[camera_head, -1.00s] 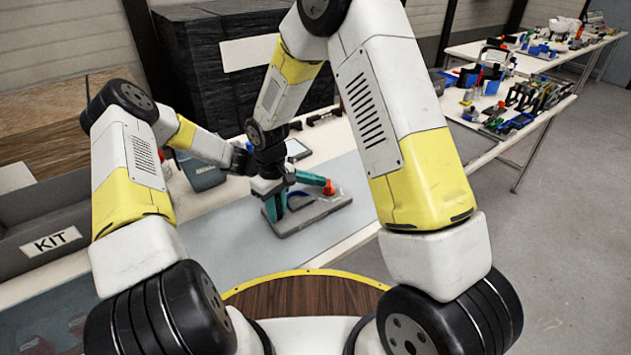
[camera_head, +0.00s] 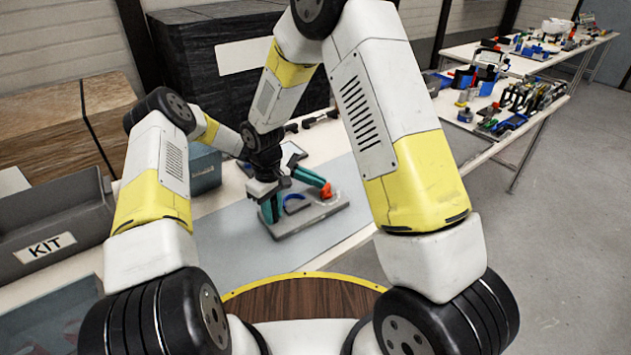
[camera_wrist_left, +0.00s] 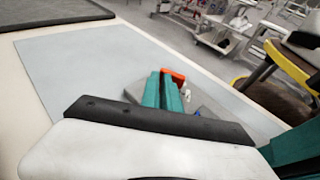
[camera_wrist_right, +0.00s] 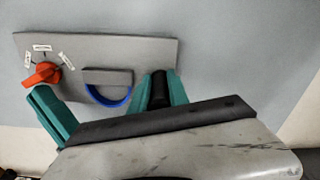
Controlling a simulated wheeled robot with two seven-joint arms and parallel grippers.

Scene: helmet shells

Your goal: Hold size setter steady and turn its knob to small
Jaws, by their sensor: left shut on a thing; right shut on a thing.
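The size setter is a grey plate (camera_head: 312,222) on the pale mat, with an orange knob (camera_wrist_right: 42,75), a blue arc (camera_wrist_right: 112,97) and a dark post (camera_wrist_right: 158,88). Three small labels fan out above the knob; I cannot read them. My right gripper (camera_wrist_right: 160,92) is shut on the dark post, its teal fingers on either side. My left gripper (camera_head: 322,186) is shut on the orange knob, which shows at its fingertips in the left wrist view (camera_wrist_left: 174,76). The fingers partly hide the knob, so its exact setting is unclear.
A grey KIT bin (camera_head: 50,245) stands at the left, and a blue-grey container (camera_head: 205,168) sits behind the arms. Dark small items lie at the table's back. My two forearms cross close together above the plate. Side tables (camera_head: 470,135) with parts stand at the right.

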